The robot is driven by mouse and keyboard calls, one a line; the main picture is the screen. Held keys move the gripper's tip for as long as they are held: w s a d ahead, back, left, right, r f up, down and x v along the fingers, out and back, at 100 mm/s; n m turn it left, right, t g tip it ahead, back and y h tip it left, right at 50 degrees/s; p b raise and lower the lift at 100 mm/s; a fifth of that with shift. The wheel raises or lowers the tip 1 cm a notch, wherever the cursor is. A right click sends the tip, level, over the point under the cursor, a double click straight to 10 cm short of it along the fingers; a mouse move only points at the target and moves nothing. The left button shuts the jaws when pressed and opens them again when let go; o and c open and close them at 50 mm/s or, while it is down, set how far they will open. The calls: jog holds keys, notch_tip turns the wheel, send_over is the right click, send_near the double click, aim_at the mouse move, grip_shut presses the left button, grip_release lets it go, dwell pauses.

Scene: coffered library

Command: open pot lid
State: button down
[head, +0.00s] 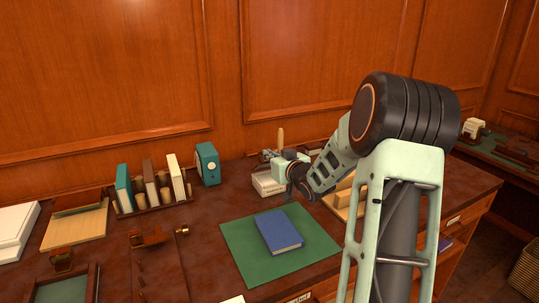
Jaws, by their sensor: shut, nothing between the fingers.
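I cannot make out a pot or a pot lid in the head view. My gripper (268,155) is small at the end of my arm, above the back of the desk, near a pale box (267,185). It is shut and empty. My wrist partly hides what lies around it, and I cannot tell whether the fingers touch anything. A thin pale upright piece (280,138) shows just behind it; what it belongs to is unclear.
A blue book (280,232) lies on a green mat (240,242). Upright books (150,184) in a rack and a teal box (207,164) stand at the back. A wooden board (75,227) lies left. Wood panelling (100,80) rises behind. My arm covers the desk's right part.

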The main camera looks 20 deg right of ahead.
jog(key=shift+w+r+p, duration=0.25)
jog(key=shift+p, duration=0.4)
